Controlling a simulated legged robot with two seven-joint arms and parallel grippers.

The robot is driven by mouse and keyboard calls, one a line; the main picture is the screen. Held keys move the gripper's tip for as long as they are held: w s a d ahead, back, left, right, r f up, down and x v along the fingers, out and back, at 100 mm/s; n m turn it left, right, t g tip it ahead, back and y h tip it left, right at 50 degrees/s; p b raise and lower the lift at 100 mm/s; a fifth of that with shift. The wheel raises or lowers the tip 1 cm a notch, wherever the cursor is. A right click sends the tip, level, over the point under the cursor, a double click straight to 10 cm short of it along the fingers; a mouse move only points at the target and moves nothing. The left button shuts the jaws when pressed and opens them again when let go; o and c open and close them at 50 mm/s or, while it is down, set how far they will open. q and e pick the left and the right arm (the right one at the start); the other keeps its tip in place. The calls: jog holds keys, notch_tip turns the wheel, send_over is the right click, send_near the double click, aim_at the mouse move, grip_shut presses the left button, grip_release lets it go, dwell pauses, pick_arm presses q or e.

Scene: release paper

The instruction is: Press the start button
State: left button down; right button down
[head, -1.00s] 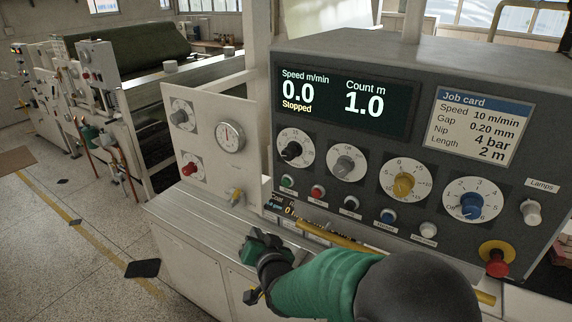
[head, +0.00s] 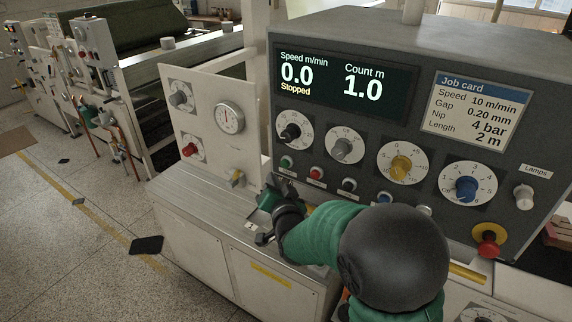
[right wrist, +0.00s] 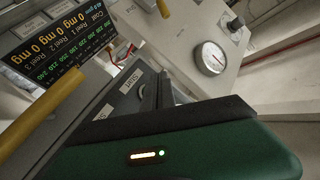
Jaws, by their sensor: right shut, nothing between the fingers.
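The control panel (head: 400,110) has a row of small buttons under its dials. The green button (head: 286,162) is at the left end of the row. In the right wrist view a "Start" label (right wrist: 131,82) shows close to the fingers, but the button itself is hidden there. My right gripper (head: 285,183) is shut and empty, just below and in front of the green button in the head view. I cannot tell whether it touches the panel. The display (head: 340,85) reads 0.0 m/min, "Stopped", count 1.0. My left gripper is not in view.
A red button (head: 316,172) is right beside the green one. A red emergency knob (head: 488,245) is at the lower right. A yellow bar (right wrist: 40,112) runs below the panel. A pale side panel with a gauge (head: 229,120) stands to the left.

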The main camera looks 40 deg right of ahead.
aim_at(285, 163)
pick_arm(q)
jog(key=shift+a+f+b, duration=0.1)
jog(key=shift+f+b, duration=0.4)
jog(key=shift+b, duration=0.05)
pick_arm(e)
jog(key=d, duration=0.1)
jog(key=w+d, duration=0.1)
jog(key=d, duration=0.1)
jog(key=shift+w+d, duration=0.1)
jog(key=shift+w, duration=0.15)
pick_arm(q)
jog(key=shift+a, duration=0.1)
pick_arm(e)
jog(key=shift+r, duration=0.1)
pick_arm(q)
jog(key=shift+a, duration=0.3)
pick_arm(e)
jog(key=shift+a+r, duration=0.1)
jog(key=shift+a, duration=0.35)
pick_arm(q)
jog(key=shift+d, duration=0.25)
pick_arm(e)
jog(key=shift+d, duration=0.35)
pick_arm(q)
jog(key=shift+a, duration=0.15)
pick_arm(e)
jog(key=shift+a, duration=0.2)
